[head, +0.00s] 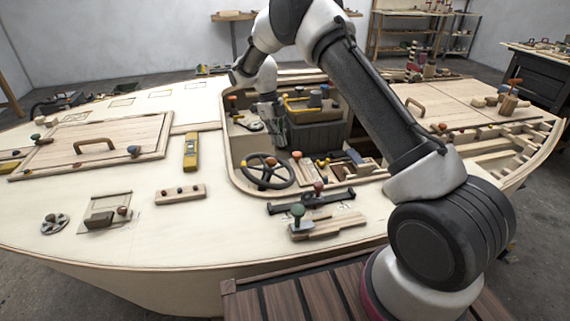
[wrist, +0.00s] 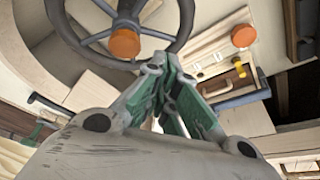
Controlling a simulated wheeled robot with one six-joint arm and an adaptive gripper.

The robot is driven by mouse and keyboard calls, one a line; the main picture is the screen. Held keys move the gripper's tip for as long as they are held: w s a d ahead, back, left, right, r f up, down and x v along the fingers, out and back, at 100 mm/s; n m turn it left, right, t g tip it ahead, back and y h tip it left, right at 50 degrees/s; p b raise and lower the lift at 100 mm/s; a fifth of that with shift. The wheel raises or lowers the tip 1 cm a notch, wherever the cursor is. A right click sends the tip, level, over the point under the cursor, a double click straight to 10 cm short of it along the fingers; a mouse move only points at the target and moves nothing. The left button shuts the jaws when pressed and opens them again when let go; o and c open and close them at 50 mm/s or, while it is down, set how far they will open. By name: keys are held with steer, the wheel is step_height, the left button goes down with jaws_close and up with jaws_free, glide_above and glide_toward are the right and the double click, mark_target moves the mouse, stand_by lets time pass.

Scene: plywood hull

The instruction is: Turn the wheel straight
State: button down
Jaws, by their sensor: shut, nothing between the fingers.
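In the head view my gripper (head: 276,130) hangs above and beyond the wheel. I cannot tell whether it touches the rim.
A panel with an orange knob (wrist: 243,36) and small levers lies beside the wheel. A dark box (head: 312,130) stands in the cockpit behind. A lever block (head: 325,226) and a wooden block with pegs (head: 180,194) sit on the near deck. The deck between them is partly clear.

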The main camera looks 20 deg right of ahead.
mark_target(283, 162)
steer(key=shift+m, duration=0.6)
steer(key=x, duration=1)
steer(key=shift+s+d+r, duration=0.1)
steer(key=shift+s+d, duration=0.1)
steer(key=shift+s, duration=0.2)
steer(key=shift+w+a+r+n+t+h, duration=0.15)
steer(key=shift+w+n+t, duration=0.15)
steer(key=shift+n, duration=0.3)
steer(key=shift+w+a+f+n+t+h, duration=0.1)
steer(key=shift+w+n+t+h, duration=0.1)
steer(key=shift+w+n, duration=0.3)
steer(key=shift+s, duration=0.15)
